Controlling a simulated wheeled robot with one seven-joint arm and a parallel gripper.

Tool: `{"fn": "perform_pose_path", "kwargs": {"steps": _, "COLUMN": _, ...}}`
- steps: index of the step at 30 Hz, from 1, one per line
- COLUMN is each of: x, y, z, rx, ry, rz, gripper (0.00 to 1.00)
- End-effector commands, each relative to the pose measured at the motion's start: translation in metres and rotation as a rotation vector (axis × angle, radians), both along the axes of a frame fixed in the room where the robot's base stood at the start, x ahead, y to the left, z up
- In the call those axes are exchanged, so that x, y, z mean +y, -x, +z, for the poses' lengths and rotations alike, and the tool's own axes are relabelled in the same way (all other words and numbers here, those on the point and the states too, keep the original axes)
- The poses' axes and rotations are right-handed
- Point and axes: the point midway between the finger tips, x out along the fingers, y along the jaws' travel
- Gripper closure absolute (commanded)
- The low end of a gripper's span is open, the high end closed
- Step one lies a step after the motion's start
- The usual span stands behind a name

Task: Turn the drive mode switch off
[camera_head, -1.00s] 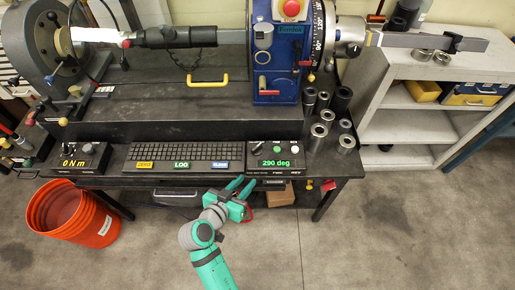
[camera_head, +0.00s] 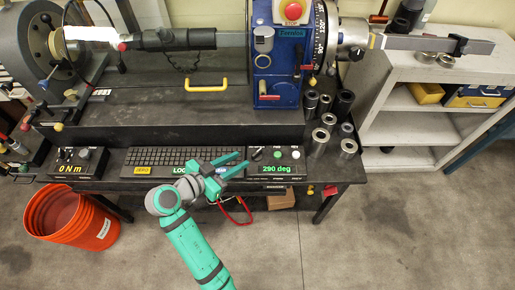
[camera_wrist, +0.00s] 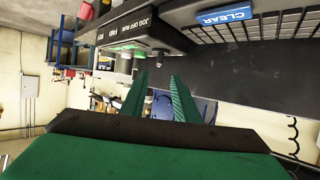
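The drive control box (camera_head: 284,182) shows a green "290 deg" readout at the bench's front edge. A small dark knob (camera_head: 256,154) with a pale mark sits on its top left, beside a green button (camera_head: 277,154) and a white one. In the wrist view the box (camera_wrist: 150,28) is at upper left, lettered "JOG OFF RUN" and "FWD REV". Which control is the mode switch, and its setting, I cannot make out. My gripper (camera_head: 242,161) is open and empty, just left of the box; its parted fingers (camera_wrist: 158,80) also show in the wrist view.
The keyboard (camera_head: 150,159) with its LOG and CLEAR labels lies left of the box, partly behind my gripper. Metal sockets (camera_head: 320,137) stand behind and right of the box. A "0 N m" box (camera_head: 82,160) is farther left. An orange bucket (camera_head: 70,220) stands on the floor.

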Motion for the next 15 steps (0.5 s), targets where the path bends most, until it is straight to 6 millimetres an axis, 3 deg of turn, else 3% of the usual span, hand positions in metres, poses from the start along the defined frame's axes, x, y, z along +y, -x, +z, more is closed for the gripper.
{"fn": "perform_pose_path", "kwargs": {"steps": 15, "x": -0.052, "y": -0.053, "z": -0.032, "rx": 0.002, "ry": 0.001, "rz": 0.003, "gripper": 0.72}}
